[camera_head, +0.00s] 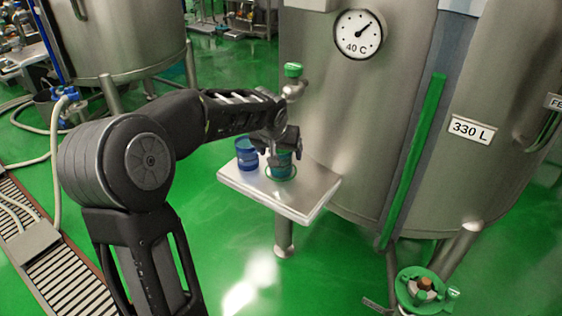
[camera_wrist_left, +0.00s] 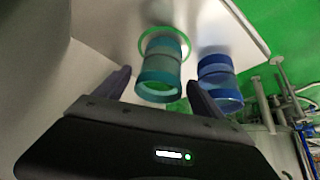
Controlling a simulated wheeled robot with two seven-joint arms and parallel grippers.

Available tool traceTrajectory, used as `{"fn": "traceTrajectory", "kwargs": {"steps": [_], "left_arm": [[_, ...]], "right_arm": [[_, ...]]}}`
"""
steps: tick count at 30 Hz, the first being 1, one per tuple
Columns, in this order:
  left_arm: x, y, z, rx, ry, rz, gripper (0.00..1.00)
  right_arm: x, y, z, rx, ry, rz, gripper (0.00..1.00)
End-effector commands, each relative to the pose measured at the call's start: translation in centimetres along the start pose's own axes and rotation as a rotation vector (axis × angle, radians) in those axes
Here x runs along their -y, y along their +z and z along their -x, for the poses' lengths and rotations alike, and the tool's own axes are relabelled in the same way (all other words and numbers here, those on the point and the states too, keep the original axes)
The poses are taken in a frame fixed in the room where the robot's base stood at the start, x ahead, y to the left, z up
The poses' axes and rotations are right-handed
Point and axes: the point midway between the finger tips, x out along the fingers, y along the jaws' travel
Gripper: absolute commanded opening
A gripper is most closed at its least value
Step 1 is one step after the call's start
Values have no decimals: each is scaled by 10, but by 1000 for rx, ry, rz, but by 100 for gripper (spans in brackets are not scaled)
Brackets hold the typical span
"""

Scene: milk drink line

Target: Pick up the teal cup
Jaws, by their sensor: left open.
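The teal cup (camera_head: 281,172) stands on a green ring mark (camera_head: 292,178) on a small metal shelf (camera_head: 305,204) by the big tank. In the left wrist view the teal cup (camera_wrist_left: 163,72) shows whole, with the green ring (camera_wrist_left: 146,40) around its far end. My left gripper (camera_head: 284,158) is at the cup and partly hides it in the head view. The left wrist view shows the left gripper (camera_wrist_left: 158,80) open, one finger on each side of the cup's near end. Contact cannot be told. My right gripper is not in view.
A blue cup (camera_head: 246,154) stands close to the left of the teal cup; in the wrist view the blue cup (camera_wrist_left: 219,80) is just beyond one finger. A tap with a green handle (camera_head: 293,70) juts from the tank (camera_head: 340,110) above the shelf. The shelf's right part is bare.

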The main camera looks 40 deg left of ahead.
Motion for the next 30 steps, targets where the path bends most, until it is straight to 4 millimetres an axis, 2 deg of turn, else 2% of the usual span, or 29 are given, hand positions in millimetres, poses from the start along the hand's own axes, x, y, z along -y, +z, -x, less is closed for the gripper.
{"fn": "traceTrajectory", "kwargs": {"steps": [6, 9, 28, 30], "left_arm": [[-1, 1, -33, 4, -1, -1, 79], [0, 1, -43, 2, -1, 0, 79], [-1, 0, -45, 0, 0, 0, 79], [-1, 0, -45, 0, 0, 0, 74]], "right_arm": [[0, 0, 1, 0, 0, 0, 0], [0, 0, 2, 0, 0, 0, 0], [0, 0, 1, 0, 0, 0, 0], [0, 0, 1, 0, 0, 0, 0]]}}
